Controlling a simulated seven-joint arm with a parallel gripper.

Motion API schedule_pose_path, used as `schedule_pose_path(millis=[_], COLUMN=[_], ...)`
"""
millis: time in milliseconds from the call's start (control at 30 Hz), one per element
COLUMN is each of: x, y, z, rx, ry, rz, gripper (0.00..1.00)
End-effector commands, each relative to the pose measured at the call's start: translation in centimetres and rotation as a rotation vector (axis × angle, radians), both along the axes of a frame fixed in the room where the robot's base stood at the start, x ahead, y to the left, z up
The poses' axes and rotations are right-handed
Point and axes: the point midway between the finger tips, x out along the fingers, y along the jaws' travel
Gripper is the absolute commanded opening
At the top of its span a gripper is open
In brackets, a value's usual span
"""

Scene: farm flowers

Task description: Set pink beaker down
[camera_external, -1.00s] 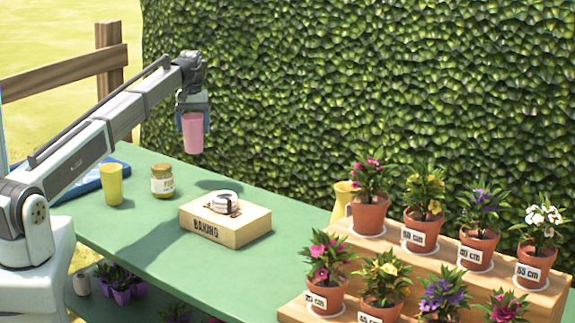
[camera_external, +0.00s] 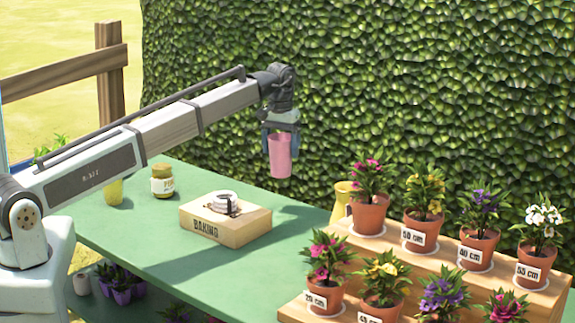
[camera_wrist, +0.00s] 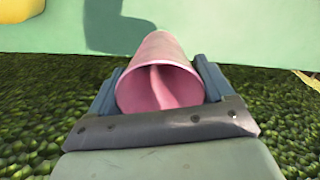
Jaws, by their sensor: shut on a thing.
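The pink beaker (camera_external: 280,158) hangs upright in my gripper (camera_external: 280,140), in the air above the far side of the green table (camera_external: 150,240). In the wrist view the pink beaker (camera_wrist: 160,75) sits between the two blue-grey fingers of my gripper (camera_wrist: 160,85), its open mouth facing the camera. The fingers are shut on it from both sides. The beaker is clear of the table and touches nothing else that I can see.
A jar (camera_external: 162,181) and a yellow beaker (camera_external: 112,192), partly behind my arm, stand left. A yellow jug (camera_external: 342,200) and stepped stand with potted flowers (camera_external: 368,214) are right. Green tabletop between is clear.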

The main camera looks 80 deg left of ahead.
Motion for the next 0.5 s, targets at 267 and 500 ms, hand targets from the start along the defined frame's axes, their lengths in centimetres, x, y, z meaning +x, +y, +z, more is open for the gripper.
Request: schedule_pose_path(millis=[267,500], x=[5.2,7.5], y=[-7.3,-10.9], z=[0.1,0.2], rx=[0.0,0.0], ry=[0.0,0.0], rz=[-0.085,-0.014], gripper=[0.52,0.52])
